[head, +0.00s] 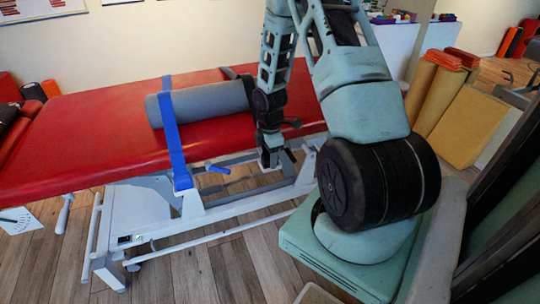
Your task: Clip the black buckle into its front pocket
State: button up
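A red treatment table (95,122) carries a grey bolster roll (213,101). A blue strap (173,130) runs over the bolster's left end and down the table's front side. A dark strap-like piece (229,73) shows behind the bolster's right end. I cannot make out the black buckle or its front pocket; my arm covers the area by the bolster's right end. My gripper (278,163) points down at the table's front edge, right of the bolster. Its fingers are small and dark, and I cannot tell their opening or whether they hold anything.
The table's white frame (200,213) with a blue-tipped lever (218,169) stands below the front edge. Rolled mats (437,100) and a yellow block (470,125) stand at the right. Wooden floor (40,265) is clear at the front left.

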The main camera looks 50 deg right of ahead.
jog(key=shift+o, duration=0.7)
jog(key=shift+r, duration=0.2)
notch_tip(320, 180, up, 17)
jog(key=p, duration=0.3)
jog(key=shift+a, duration=0.15)
